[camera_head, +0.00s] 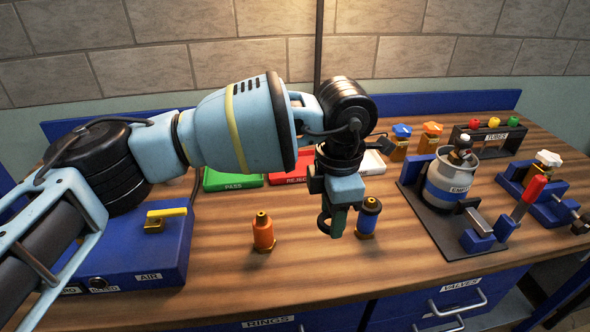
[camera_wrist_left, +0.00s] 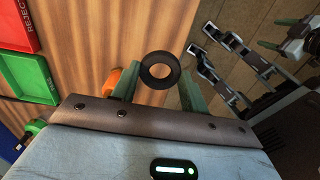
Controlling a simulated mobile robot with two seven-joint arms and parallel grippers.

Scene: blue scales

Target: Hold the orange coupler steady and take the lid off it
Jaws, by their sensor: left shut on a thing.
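The orange coupler (camera_head: 263,233) stands upright on the wooden bench, with a brass-coloured, dark-tipped top. My left gripper (camera_head: 332,214) is to its right and above the bench, apart from it. It is shut on a small black ring (camera_head: 324,223). The wrist view shows the black ring (camera_wrist_left: 146,72) clearly between the two green fingers (camera_wrist_left: 157,92). An orange part (camera_wrist_left: 112,82), likely the coupler, is partly hidden behind the left finger there. I cannot make out a separate lid on the coupler.
A blue coupler (camera_head: 369,217) stands close right of my left gripper. The blue air box (camera_head: 120,255) is left; green (camera_head: 233,180) and red (camera_head: 290,168) trays lie behind. A grey canister (camera_head: 452,180) in a stand, valves and a tube rack (camera_head: 490,138) fill the right. The front middle is clear.

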